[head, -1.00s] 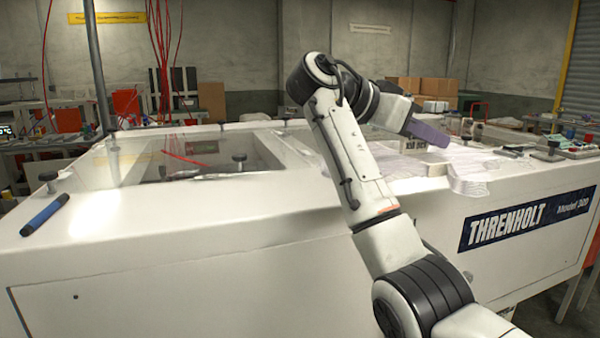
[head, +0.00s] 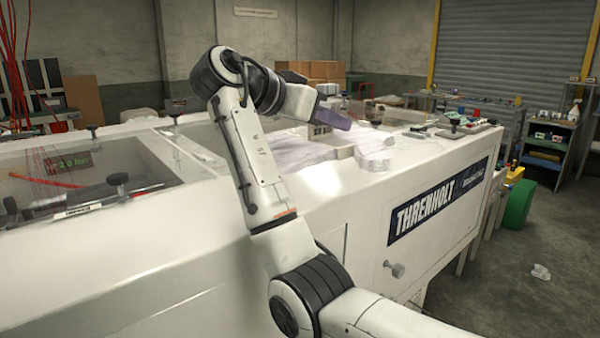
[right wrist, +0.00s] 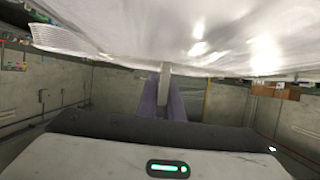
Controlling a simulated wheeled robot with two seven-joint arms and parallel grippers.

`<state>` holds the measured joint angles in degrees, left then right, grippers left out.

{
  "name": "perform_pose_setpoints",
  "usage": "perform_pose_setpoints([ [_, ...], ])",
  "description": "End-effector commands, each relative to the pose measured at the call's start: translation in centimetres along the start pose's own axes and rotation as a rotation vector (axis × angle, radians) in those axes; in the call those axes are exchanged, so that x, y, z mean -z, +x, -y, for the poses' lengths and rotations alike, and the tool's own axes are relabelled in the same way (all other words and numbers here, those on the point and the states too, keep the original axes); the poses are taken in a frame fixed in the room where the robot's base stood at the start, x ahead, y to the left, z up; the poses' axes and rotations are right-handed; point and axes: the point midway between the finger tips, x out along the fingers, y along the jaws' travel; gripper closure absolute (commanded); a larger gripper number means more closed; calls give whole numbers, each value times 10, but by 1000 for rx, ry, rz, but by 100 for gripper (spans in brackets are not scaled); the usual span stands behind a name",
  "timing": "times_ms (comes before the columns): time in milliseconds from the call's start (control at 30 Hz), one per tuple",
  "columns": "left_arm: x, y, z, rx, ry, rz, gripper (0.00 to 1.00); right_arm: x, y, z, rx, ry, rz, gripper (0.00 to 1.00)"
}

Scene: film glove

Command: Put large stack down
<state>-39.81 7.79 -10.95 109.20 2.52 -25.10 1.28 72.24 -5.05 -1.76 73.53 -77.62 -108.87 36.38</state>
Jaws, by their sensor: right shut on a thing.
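My right gripper (head: 346,124) reaches over the white machine's top, its purple fingers angled down to the right. In the right wrist view the fingers (right wrist: 166,100) are close together on a pale, narrow piece, which I take to be part of the large stack (right wrist: 165,78). A broad glossy white surface fills the top of that view, close to the fingertips. In the head view, white translucent film with a wavy edge (head: 374,158) lies on the machine top beside and below the fingers. The fingertips' exact contact is too small to tell there. My left gripper is out of view.
The white machine (head: 330,205) bears a dark THRENHOLT label. A small box with dark print (head: 319,134) stands under my right gripper. Clear panels with black knobs (head: 117,180) lie at left. Small items (head: 470,127) sit at the top's right end.

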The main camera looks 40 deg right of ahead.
Motion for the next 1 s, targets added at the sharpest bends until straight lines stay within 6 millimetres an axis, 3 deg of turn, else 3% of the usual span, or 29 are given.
perform_pose_setpoints([
  [100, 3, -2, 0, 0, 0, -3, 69, -22, 9, 0, -2, -4, 0, 100],
  [533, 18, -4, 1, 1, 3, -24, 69, -71, 29, 0, -1, -3, -2, 100],
  [967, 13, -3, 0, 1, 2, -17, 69, -80, 32, 0, 0, 0, -1, 100],
  [1000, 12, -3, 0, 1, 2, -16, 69, -81, 33, 0, 0, -1, 0, 92],
])
